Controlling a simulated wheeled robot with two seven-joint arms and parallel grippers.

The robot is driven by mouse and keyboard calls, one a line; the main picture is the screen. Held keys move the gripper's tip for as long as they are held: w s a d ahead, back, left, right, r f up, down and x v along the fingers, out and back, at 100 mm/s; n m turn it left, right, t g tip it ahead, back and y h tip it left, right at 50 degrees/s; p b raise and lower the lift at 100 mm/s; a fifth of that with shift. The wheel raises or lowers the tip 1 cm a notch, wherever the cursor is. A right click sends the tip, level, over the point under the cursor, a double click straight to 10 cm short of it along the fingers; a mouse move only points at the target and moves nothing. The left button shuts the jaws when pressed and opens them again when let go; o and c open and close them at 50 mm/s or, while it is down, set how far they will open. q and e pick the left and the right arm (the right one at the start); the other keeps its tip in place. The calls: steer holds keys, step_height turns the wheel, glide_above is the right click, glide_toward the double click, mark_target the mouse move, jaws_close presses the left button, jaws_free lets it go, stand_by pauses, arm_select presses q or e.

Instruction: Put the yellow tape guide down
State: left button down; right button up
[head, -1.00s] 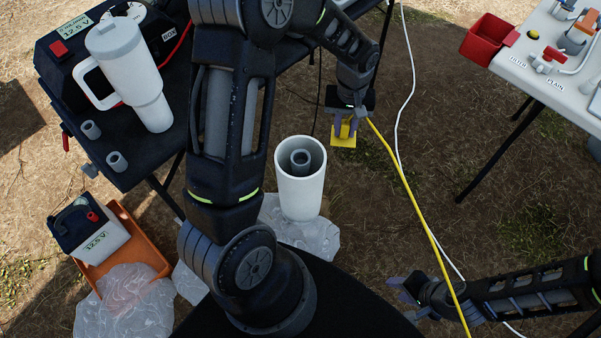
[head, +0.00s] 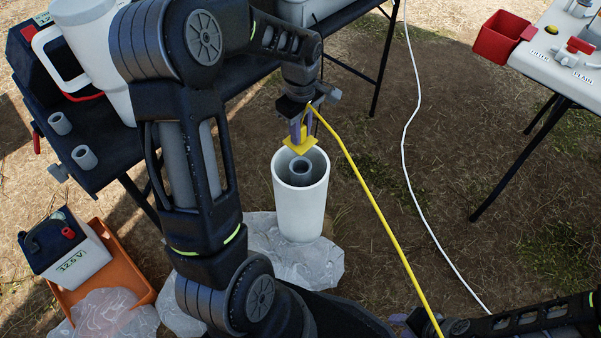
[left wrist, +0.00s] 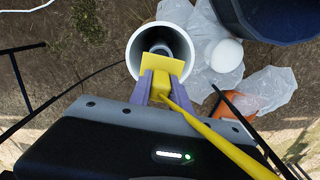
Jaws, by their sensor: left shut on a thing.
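My left gripper (head: 302,134) is shut on the yellow tape guide (head: 299,146) and points down. The guide is a small yellow plate, and in the head view it overlaps the far rim of the white well casing (head: 300,208). In the left wrist view the guide (left wrist: 168,63) sits between the two fingers (left wrist: 161,88) and overlaps the near part of the casing mouth (left wrist: 133,45). A grey inner pipe (head: 302,171) stands inside the casing. A yellow tape (head: 373,195) runs from the gripper to the lower right. My right gripper (head: 399,321) is at the bottom edge, its jaws unclear.
Clear plastic sheeting (head: 318,262) lies around the casing foot. A dark table (head: 98,180) with a white tumbler (head: 98,55) stands left. A light table (head: 570,82) with a red bin (head: 503,37) stands right. A battery (head: 65,245) sits in an orange tray (head: 128,270).

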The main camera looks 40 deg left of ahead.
mark_target(300, 147)
arm_select(q)
step_height(300, 147, down, 6)
steer(key=shift+f+b, duration=0.1)
steer(key=shift+b, duration=0.7)
steer(key=shift+f+b, duration=0.55)
steer(key=shift+f, duration=1.3)
steer(key=shift+f, duration=0.15)
steer(key=c, duration=1.2)
jaws_free()
